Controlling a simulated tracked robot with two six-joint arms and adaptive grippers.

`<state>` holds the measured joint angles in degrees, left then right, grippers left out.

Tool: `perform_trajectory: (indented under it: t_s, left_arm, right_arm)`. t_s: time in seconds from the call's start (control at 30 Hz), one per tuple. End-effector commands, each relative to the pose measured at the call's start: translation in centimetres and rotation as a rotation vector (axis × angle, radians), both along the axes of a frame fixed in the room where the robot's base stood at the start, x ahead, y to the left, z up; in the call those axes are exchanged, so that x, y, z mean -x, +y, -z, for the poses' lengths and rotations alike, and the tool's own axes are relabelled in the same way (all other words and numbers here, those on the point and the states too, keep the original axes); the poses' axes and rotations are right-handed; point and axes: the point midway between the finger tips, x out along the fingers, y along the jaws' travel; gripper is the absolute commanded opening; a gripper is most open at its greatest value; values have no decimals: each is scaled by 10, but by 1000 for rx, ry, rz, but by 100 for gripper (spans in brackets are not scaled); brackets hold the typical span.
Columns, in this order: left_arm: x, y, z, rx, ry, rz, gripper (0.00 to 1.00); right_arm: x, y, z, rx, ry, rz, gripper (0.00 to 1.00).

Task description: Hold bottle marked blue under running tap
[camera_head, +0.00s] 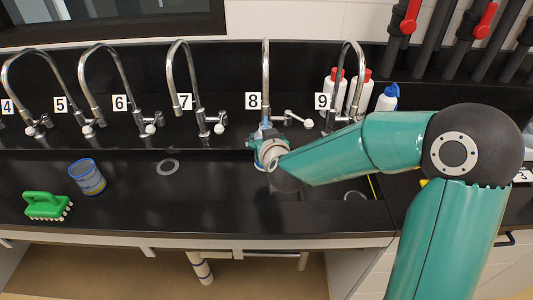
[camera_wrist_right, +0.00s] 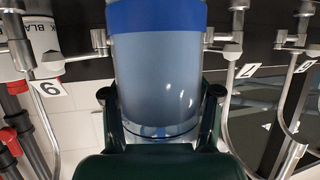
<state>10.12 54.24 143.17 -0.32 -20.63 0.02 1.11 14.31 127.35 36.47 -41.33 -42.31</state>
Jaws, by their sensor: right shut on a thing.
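My right gripper (camera_head: 266,148) reaches in from the right to just in front of tap 8 (camera_head: 265,75). The right wrist view shows its fingers (camera_wrist_right: 161,105) shut around a translucent grey-blue bottle (camera_wrist_right: 155,82) with a blue band (camera_wrist_right: 155,16). In the head view the bottle is mostly hidden by the gripper, with a little blue near the tap's lower end. I cannot tell whether its mouth is exactly under the spout. No water stream can be made out. My left gripper is not in view.
Several numbered taps stand along the back, including tap 7 (camera_head: 183,85) and tap 9 (camera_head: 350,75). A blue-rimmed cup (camera_head: 88,178) and a green brush (camera_head: 46,205) stand at left. White bottles with red caps (camera_head: 336,90) stand behind tap 9. The middle basin is clear.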

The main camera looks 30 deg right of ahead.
Motion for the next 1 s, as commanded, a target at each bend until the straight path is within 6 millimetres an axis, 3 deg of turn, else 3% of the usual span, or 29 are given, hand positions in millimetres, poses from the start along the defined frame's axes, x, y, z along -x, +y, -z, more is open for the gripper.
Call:
perform_trajectory:
  t_s: [0.17, 0.5, 1.0]
  left_arm:
    - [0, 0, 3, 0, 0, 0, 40]
    - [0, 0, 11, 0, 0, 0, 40]
    - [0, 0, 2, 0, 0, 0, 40]
  right_arm:
    - [9, -3, -1, 0, -3, 1, 23]
    - [51, -13, 0, 0, -2, 1, 23]
    - [84, -21, -17, 1, -3, 2, 23]
